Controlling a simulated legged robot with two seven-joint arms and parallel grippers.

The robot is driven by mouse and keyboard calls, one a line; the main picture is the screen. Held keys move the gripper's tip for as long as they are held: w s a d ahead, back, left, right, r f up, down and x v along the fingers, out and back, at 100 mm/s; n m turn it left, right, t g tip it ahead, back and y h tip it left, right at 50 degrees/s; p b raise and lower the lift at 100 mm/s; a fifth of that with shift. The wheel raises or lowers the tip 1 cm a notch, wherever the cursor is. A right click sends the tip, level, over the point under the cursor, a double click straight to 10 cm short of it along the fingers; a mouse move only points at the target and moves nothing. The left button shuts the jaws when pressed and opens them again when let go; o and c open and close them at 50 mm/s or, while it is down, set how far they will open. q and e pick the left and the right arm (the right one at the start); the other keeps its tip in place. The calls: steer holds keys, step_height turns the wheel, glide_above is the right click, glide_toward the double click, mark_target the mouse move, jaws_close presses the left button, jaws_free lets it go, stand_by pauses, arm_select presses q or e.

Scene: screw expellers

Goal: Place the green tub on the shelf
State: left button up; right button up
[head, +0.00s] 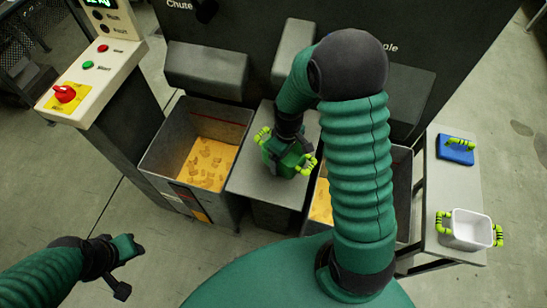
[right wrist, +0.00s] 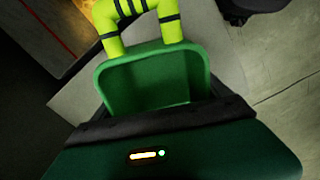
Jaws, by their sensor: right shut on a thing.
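The green tub (head: 286,158) has yellow-green handles at both ends. In the head view it is at or just above the grey ledge (head: 246,182) between two bins; I cannot tell if it touches.
Bins with yellow contents stand left (head: 160,152) and right of the ledge, the right one mostly hidden by my arm. A side table (head: 457,187) at right bears a white tub (head: 471,229) and a blue lidded thing (head: 455,149). A control panel (head: 95,75) stands at upper left.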

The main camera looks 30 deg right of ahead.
steer(key=w, duration=0.1)
steer(key=w+a, duration=0.1)
steer(key=w, duration=0.1)
steer(key=shift+a+f, duration=0.2)
steer(key=shift+a, duration=0.05)
steer(key=shift+w+a+f, duration=0.1)
steer(key=shift+w+f, duration=0.1)
steer(key=shift+w, duration=0.1)
steer(key=shift+f+b, duration=0.35)
steer(key=shift+f, duration=1.25)
steer(key=shift+f, duration=0.1)
steer(key=o, duration=1.3)
step_height(320, 180, up, 12)
steer(key=shift+f+p, duration=0.25)
steer(key=shift+p, duration=0.75)
steer(key=s+a+r+m+t, duration=0.2)
steer(key=s+a+r+m, duration=0.1)
steer(key=s+a, duration=0.4)
steer(key=shift+s+a+m+t, duration=0.2)
steer(key=shift+s+m+t, duration=0.1)
steer(key=shift+s, duration=0.95)
